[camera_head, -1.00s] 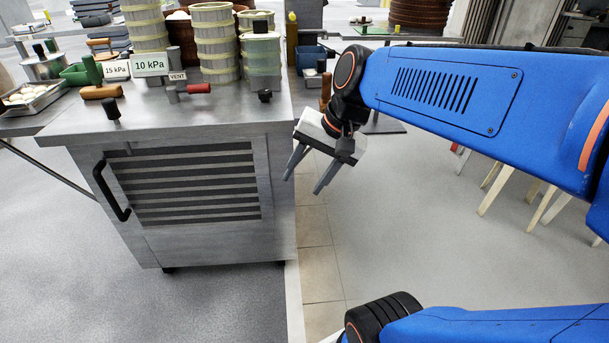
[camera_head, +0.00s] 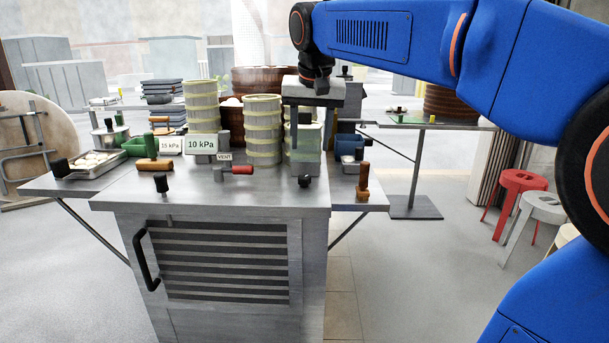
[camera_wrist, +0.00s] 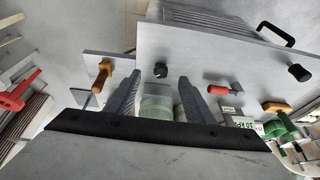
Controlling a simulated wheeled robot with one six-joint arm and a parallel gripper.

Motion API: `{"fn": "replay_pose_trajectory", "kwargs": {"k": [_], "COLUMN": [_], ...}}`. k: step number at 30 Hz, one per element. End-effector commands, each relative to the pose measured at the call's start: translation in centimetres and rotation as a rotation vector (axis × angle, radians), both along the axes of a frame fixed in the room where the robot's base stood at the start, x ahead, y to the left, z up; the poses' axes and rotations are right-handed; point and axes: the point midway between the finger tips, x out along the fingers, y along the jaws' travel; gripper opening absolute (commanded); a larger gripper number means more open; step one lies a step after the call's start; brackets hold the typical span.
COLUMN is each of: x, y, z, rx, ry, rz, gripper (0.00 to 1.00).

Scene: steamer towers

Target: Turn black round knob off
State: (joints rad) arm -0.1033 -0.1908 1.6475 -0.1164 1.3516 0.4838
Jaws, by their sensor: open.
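A black round knob (camera_head: 305,181) sits near the front right of the metal worktop (camera_head: 130,190). In the wrist view the same knob (camera_wrist: 160,70) lies just beyond and between my fingertips, with nothing touching it. A second black knob (camera_head: 161,183) stands on a short stem at the front left; it shows at the right of the wrist view (camera_wrist: 299,73). My gripper (camera_head: 305,135) is open and empty, pointing down above the worktop, behind and above the first knob. Its two fingers show spread apart in the wrist view (camera_wrist: 158,82).
A red lever (camera_head: 238,170) labelled VENT and an orange-brown handle (camera_head: 153,164) are on the worktop. Steamer towers (camera_head: 262,130) stand close behind. A 10 kPa sign (camera_head: 201,144) is beside them. An upright brown handle (camera_head: 362,186) stands on the right shelf. A black door handle (camera_head: 144,258) is below.

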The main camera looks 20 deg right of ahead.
Motion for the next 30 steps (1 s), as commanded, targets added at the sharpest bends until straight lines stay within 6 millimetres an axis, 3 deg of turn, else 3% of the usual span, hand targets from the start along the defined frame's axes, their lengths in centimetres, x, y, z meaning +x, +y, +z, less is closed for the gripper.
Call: {"fn": "replay_pose_trajectory", "kwargs": {"k": [4, 10, 30], "x": [2.3, 3.0, 6.9], "y": [0.6, 0.5, -1.0], "z": [2.4, 2.5, -7.9], "rx": [-0.048, -0.064, -0.062], "ry": [-0.018, -0.023, -0.02], "rz": [0.011, 0.01, 0.009], "gripper": [0.48, 0.48, 0.48]}}
